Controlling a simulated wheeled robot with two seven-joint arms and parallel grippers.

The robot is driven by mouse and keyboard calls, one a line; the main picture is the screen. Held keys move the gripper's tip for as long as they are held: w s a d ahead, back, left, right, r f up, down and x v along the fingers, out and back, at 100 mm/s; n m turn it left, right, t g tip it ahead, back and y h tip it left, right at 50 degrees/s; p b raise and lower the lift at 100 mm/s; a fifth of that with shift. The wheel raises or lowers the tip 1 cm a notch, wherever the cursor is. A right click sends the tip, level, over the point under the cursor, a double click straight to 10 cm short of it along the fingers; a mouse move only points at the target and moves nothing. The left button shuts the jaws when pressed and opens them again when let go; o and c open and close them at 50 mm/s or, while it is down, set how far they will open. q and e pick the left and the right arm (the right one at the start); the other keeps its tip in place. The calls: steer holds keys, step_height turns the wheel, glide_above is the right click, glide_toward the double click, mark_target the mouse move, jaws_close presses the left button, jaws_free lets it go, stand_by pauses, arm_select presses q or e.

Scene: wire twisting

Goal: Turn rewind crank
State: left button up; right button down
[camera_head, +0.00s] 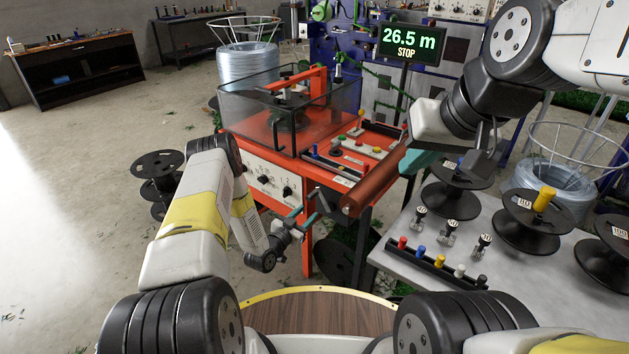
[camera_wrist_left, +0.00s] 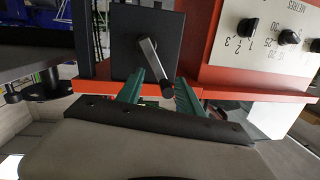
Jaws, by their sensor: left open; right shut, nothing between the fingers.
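The rewind crank (camera_wrist_left: 150,58) is a grey metal arm with a dark round end, set in front of a black square plate (camera_wrist_left: 122,42) on the orange machine (camera_head: 262,160). In the left wrist view, it lies between the two teal fingers of my left gripper (camera_wrist_left: 159,80). These fingers are open, with gaps visible beside the crank. In the head view, my left gripper (camera_head: 304,213) is at the machine's lower front, where the crank is hard to make out. My right gripper (camera_head: 418,162) is shut and empty, raised near the machine's right end.
A display (camera_head: 409,43) reads 26.5 m, STOP. A grey table (camera_head: 410,265) at right carries black spools (camera_head: 532,222), small clamps and a rail of coloured pegs (camera_head: 432,262). A knob panel (camera_wrist_left: 275,40) is right of the crank. Open floor lies at left.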

mark_target(312, 196)
arm_select(q)
steer(key=w+r+n, duration=0.1)
steer(key=w, duration=0.1)
steer(key=w+d+r+n+h, duration=0.1)
steer(key=w, duration=0.1)
steer(key=w+d+r+n+h, duration=0.1)
steer(key=w+n, duration=0.1)
steer(key=w, duration=0.1)
stand_by(0.5)
jaws_close()
steer(key=shift+f, duration=0.1)
stand_by(1.2)
